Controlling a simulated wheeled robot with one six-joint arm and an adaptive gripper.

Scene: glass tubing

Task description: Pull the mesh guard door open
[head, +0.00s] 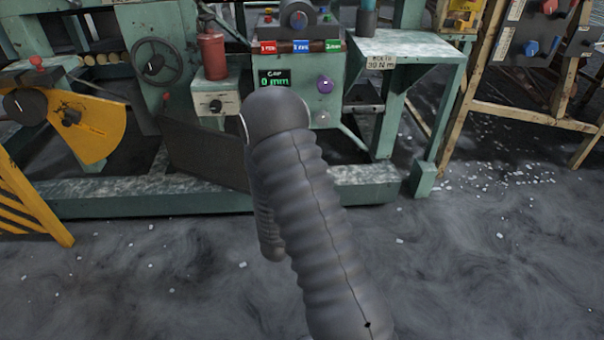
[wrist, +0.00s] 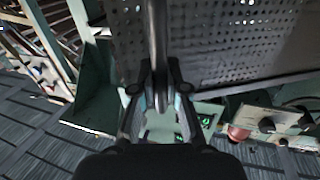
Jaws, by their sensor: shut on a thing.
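The mesh guard door (wrist: 235,45) fills the upper part of the wrist view as a dark perforated panel with a pale lower edge. Its upright grey bar handle (wrist: 157,30) runs down between my fingers. My gripper (wrist: 158,75) is shut on this handle, one finger on each side. In the head view a dark slanted panel (head: 200,150), which looks like the door, stands at the front of the green machine; its mesh is not clear there. My arm hides the gripper and the handle in that view.
The green machine (head: 110,195) has a control box with a "0 mm" display (head: 275,81) and a purple knob (head: 325,84). A yellow guard (head: 85,125) and a striped barrier (head: 30,200) stand left. A side table (head: 415,50) stands right. The front floor is clear apart from white bits.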

